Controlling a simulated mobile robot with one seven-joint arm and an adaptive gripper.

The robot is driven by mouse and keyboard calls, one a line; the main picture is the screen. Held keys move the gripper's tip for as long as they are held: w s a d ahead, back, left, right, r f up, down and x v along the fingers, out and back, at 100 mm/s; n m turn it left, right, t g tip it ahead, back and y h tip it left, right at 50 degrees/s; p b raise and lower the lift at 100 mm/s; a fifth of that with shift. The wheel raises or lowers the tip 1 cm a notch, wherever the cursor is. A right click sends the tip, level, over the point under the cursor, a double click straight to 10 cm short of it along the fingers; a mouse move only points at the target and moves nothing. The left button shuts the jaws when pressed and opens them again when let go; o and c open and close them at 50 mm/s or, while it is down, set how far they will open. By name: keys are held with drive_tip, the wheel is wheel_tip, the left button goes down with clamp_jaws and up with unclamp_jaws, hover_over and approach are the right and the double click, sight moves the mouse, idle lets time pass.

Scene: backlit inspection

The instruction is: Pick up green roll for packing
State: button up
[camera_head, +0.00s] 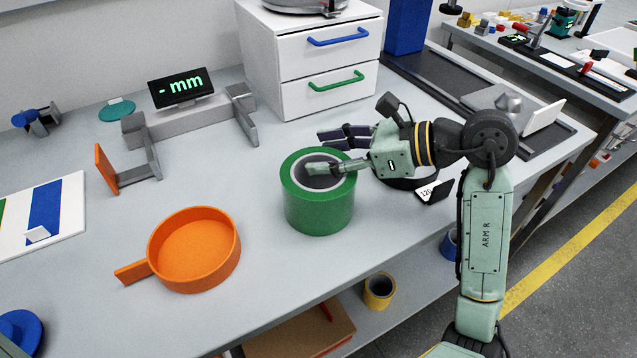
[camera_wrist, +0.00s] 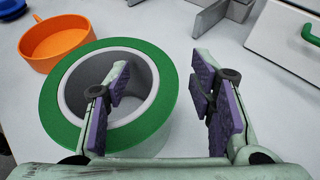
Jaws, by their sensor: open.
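The green roll (camera_head: 318,208) stands upright on the grey bench, a wide green ring with a white inner core. My gripper (camera_head: 333,152) is at the roll's top, reaching in from the right. It is open. In the head view one finger lies over the roll's hollow centre and the other is beyond the roll's far side. In the wrist view the green roll (camera_wrist: 52,102) is at the left, with my gripper's (camera_wrist: 163,92) left finger over the hollow core and the right finger outside the ring over bare bench. I cannot tell whether any finger touches the roll.
An orange pan (camera_head: 195,250) sits left of the roll. A white drawer unit (camera_head: 290,70) stands behind, with a grey caliper-like gauge (camera_head: 185,122) at the back left. A small card reading 120 (camera_head: 433,192) lies right of the roll. The bench front edge is close.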

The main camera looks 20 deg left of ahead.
drive_tip(key=shift+a, duration=0.2)
drive_tip(key=shift+f, duration=0.1)
drive_tip(key=shift+c, duration=0.5)
clamp_jaws()
idle(0.4)
